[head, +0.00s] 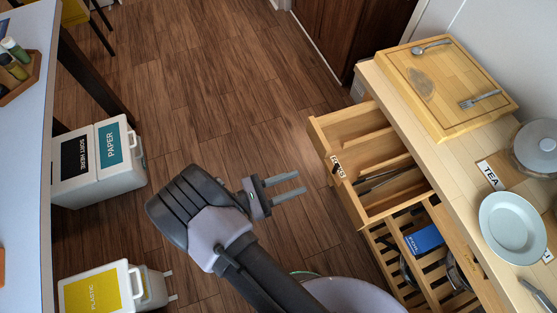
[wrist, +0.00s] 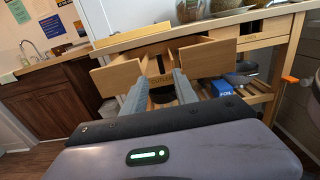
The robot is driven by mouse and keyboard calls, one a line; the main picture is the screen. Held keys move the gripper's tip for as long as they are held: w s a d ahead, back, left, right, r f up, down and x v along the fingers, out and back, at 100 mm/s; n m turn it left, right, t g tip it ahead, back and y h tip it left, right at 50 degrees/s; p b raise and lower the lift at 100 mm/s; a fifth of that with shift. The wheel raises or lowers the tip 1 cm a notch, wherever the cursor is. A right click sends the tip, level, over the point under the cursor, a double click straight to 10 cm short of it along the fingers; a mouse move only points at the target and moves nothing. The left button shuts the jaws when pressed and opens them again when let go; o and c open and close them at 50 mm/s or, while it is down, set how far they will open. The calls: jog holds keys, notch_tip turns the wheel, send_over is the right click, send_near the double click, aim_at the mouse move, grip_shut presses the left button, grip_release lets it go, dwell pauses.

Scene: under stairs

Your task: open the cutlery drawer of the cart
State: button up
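The wooden cutlery drawer (head: 350,190) is pulled out from the cart (head: 400,105). Its inside is split into compartments, and dark utensils lie in one.
A blue foil box (head: 424,239) lies on the slatted shelf below. Bins (head: 98,165) stand at left. The floor (head: 220,90) beyond is clear.

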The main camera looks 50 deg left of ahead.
jog(key=v, duration=0.4)
jog(key=shift+s, duration=0.1)
jog(key=w+d+r+m+g+h, duration=0.3)
jog(key=w+d+r+m+g, duration=1)
jog(key=d+r+m+g, duration=0.3)
jog(key=s+d+r+m+t+y+b, duration=0.1)
jog(key=d+r+m+y, duration=0.4)
jog(key=m, duration=0.5)
jog(key=s+d+r+m+t+y, duration=0.3)
jog(key=d+r+m+y, duration=0.3)
jog(key=d+r+m, duration=0.3)
jog(key=shift+s+d+m+t+b, duration=0.4)
jog(key=shift+d+m, duration=0.3)
jog(key=shift+d, duration=0.55)
